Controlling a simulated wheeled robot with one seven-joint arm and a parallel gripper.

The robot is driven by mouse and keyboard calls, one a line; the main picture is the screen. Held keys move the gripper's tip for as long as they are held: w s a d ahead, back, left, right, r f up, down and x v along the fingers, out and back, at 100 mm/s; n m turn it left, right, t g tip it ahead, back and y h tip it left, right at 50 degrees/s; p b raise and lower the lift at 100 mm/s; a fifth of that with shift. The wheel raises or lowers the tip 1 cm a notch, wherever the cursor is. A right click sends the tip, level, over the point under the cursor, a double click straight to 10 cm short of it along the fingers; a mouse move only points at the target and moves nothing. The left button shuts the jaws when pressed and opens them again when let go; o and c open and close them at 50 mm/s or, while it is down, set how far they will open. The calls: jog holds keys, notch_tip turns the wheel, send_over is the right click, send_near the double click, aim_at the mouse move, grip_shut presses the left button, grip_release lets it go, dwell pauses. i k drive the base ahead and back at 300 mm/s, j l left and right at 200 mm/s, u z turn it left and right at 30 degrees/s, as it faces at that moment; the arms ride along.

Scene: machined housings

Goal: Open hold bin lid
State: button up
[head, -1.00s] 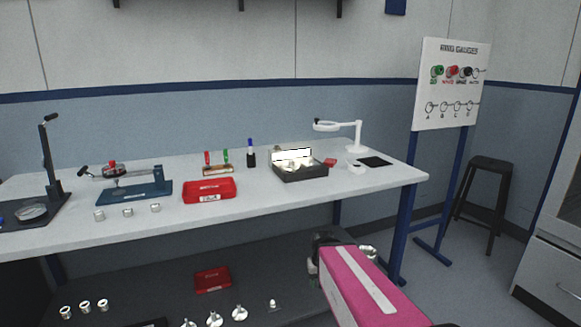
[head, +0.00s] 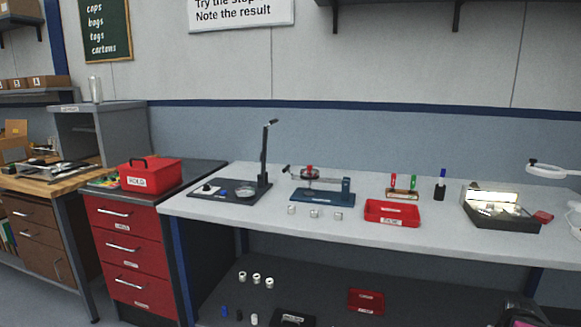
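The hold bin (head: 146,182) is a red box with a white label reading HOLD. It stands on the dark top of the red drawer cabinet at the left in the head view. Its red lid (head: 160,170) is down on it and has a black handle on top. The dark end of my arm, with my gripper (head: 520,312), shows only in part at the bottom right corner, far from the bin. Its fingers cannot be made out.

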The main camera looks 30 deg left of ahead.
aim_at(146, 165)
jog(key=u, duration=2.5)
jog(key=i+j+z, duration=0.1)
jog(key=i+j, duration=0.25)
